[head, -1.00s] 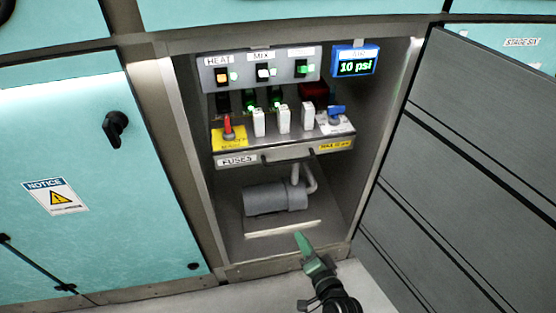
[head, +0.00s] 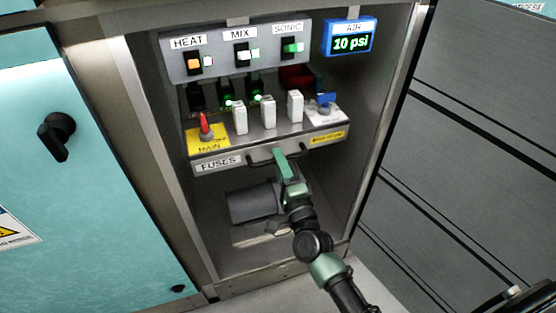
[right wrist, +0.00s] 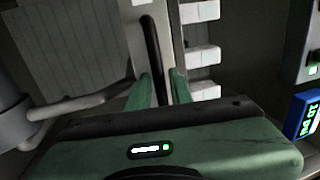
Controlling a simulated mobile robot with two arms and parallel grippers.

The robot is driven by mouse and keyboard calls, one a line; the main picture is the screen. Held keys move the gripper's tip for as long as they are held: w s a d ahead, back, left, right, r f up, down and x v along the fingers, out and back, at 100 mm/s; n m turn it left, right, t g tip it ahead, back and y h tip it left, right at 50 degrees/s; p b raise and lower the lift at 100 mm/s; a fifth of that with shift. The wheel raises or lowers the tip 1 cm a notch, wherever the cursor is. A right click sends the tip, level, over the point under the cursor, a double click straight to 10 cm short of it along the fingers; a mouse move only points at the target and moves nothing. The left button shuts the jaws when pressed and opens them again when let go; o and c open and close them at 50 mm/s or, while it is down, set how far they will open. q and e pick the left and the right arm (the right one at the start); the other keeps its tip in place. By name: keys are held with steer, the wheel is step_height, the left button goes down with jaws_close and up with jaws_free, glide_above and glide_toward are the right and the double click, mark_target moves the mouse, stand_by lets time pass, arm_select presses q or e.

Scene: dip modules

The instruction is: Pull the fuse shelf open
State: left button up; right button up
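The fuse shelf (head: 232,161) is a grey metal shelf in the open cabinet, with a FUSES label on its front face and a dark bar handle (head: 259,162). White fuse blocks (head: 268,113), a red MAIN switch (head: 205,127) and a blue valve lever (head: 326,99) stand on it. My right gripper (head: 283,160) is at the handle and hides part of it. In the right wrist view, its green fingers (right wrist: 162,84) stand on either side of the dark handle bar (right wrist: 153,50), with a small gap showing. My left gripper is not in view.
Above the shelf are a switch panel (head: 235,55) and a blue AIR display (head: 350,38) reading 10 psi. The open grey door (head: 470,130) stands at the right.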

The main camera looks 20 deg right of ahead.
steer(key=shift+w, duration=0.3)
jaws_close()
stand_by(1.3)
